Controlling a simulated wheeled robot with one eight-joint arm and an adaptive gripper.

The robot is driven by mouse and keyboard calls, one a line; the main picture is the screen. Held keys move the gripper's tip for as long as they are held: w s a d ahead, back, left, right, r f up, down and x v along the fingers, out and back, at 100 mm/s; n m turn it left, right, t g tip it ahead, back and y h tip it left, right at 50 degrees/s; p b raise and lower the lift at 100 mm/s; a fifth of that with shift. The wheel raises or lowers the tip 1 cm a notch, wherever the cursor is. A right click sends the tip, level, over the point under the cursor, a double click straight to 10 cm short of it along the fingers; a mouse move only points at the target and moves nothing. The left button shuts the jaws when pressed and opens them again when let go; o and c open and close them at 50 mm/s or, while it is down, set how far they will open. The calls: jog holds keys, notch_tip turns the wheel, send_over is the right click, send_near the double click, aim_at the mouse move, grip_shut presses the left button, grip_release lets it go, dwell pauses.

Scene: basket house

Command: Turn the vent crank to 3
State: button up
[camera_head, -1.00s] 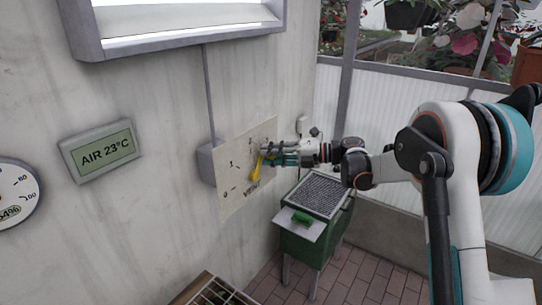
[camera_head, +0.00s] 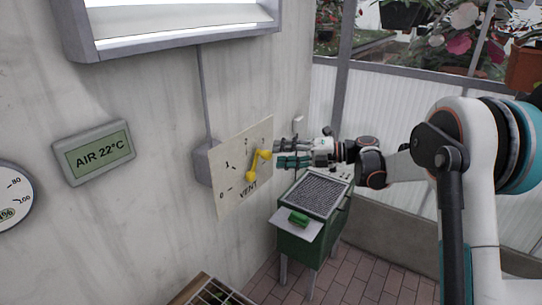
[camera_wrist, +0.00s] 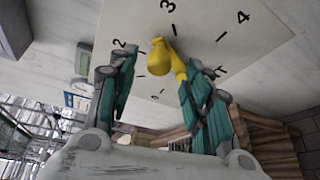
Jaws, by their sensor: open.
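The yellow vent crank (camera_head: 252,165) is on a pale dial plate (camera_head: 232,192) on the wall. Its arm slants up and right, toward the 2 and 3 side of the dial; I cannot tell exactly which mark it points at. My gripper (camera_head: 276,153) is open just right of the crank's knob, apparently clear of it. In the wrist view the crank (camera_wrist: 161,57) shows between the open fingers of my gripper (camera_wrist: 158,62), with the right finger overlapping its lower end. Numerals 2, 3 and 4 show there on the plate (camera_wrist: 205,22).
A green stand (camera_head: 306,245) with a dark grille top is below my gripper. A display (camera_head: 96,152) reading AIR 22°C and a round gauge (camera_head: 12,205) are on the wall at left. A window frame (camera_head: 180,45) is above. A slatted crate (camera_head: 212,292) is at the bottom.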

jog(key=v, duration=0.6)
jog(key=shift+d, duration=0.4)
